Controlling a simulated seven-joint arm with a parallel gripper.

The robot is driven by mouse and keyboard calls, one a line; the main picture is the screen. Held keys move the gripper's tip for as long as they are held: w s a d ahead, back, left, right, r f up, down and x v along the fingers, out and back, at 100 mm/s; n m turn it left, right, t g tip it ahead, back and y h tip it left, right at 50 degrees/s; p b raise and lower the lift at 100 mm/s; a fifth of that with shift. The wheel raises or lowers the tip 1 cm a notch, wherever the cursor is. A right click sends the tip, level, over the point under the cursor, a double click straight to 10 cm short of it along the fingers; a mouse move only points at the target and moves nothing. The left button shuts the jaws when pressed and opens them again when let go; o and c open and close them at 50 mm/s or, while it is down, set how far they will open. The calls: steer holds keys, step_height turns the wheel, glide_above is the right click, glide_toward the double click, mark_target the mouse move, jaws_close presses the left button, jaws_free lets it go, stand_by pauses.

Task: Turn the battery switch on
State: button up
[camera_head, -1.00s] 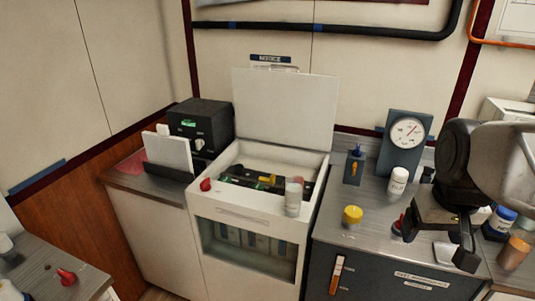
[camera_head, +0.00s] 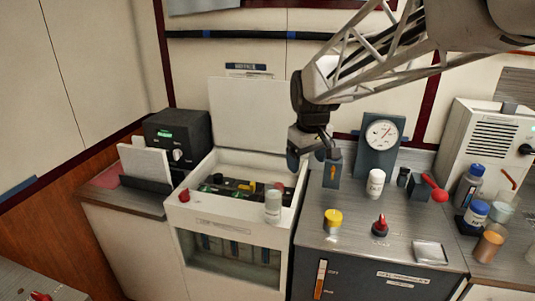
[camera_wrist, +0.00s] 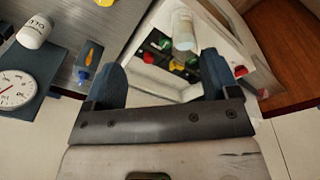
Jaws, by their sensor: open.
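A white cabinet (camera_head: 235,231) with a raised lid (camera_head: 250,115) stands at centre. Batteries show dimly through its front window. Inside lies a black panel (camera_head: 228,190) with red, green and yellow parts; its yellow piece (camera_wrist: 177,64) shows between my fingers in the wrist view. A red knob (camera_head: 184,194) sits on the cabinet's front left rim. Another red knob (camera_head: 380,226) stands on the counter. I cannot tell which one is the battery switch. My gripper (camera_head: 309,152) is open and empty, above the cabinet's right rear edge; it also shows in the wrist view (camera_wrist: 163,85).
A white jar (camera_head: 273,206) stands at the cabinet's front right, partly covering the panel. A small blue switch box (camera_head: 332,172) is close beside my gripper. A gauge (camera_head: 381,134), white bottle (camera_head: 375,183) and yellow-capped jar (camera_head: 333,221) stand on the right counter. A black charger (camera_head: 178,136) is left.

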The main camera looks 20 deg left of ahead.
steer(key=w+a+f+n, duration=0.2)
steer(key=w+a, duration=0.2)
steer(key=a, duration=0.7)
steer(key=n+g, duration=0.1)
steer(key=n, duration=0.6)
glide_above(183, 191)
step_height(183, 191, down, 14)
steer(key=shift+r, duration=0.25)
steer(key=shift+d, duration=0.1)
steer(key=shift+f, duration=3.9)
steer(key=shift+c, duration=0.2)
steer(key=c, duration=0.9)
